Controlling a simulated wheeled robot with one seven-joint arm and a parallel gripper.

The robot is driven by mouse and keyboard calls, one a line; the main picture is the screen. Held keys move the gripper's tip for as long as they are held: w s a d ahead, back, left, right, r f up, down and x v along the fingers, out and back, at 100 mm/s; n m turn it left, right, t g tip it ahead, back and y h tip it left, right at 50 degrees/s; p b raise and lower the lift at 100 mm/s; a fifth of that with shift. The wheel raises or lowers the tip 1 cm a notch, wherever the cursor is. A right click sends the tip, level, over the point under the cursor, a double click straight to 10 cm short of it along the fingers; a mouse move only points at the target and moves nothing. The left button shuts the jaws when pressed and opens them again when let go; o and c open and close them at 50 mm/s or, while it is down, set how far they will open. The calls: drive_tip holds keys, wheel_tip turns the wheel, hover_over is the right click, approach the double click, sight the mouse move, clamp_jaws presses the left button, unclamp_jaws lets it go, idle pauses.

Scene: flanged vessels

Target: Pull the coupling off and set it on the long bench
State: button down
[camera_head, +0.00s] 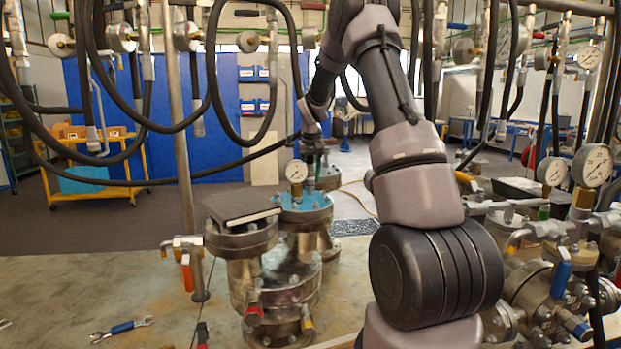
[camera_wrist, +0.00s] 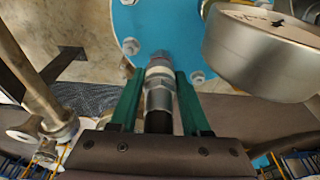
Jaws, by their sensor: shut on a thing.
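The coupling (camera_wrist: 158,98) is a silver metal fitting with a pale band, with a black hose behind it in the wrist view. My gripper (camera_wrist: 160,78) has its green fingers shut on it, one on each side. The coupling's far end points at the blue flange (camera_wrist: 140,40) of a vessel; I cannot tell whether it is still joined there. In the head view my gripper (camera_head: 312,152) is above the blue-topped flanged vessel (camera_head: 303,208), and the coupling is too small to make out. A tan worktop (camera_head: 80,285), seemingly the long bench, spreads in front and left.
A dial gauge (camera_head: 296,171) stands close beside my gripper; its metal case (camera_wrist: 262,60) is at right in the wrist view. A dark flat block (camera_head: 240,204) lies on the neighbouring flange. A blue-handled wrench (camera_head: 122,328) lies on the worktop. Black hoses hang overhead. The left worktop is mostly clear.

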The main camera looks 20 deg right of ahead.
sight(310, 164)
drive_tip(key=shift+r, duration=0.15)
drive_tip(key=shift+w+v, duration=0.25)
drive_tip(key=shift+v, duration=0.95)
drive_tip(key=shift+w+v, duration=0.25)
drive_tip(key=shift+v, duration=0.95)
drive_tip(key=shift+d, duration=0.1)
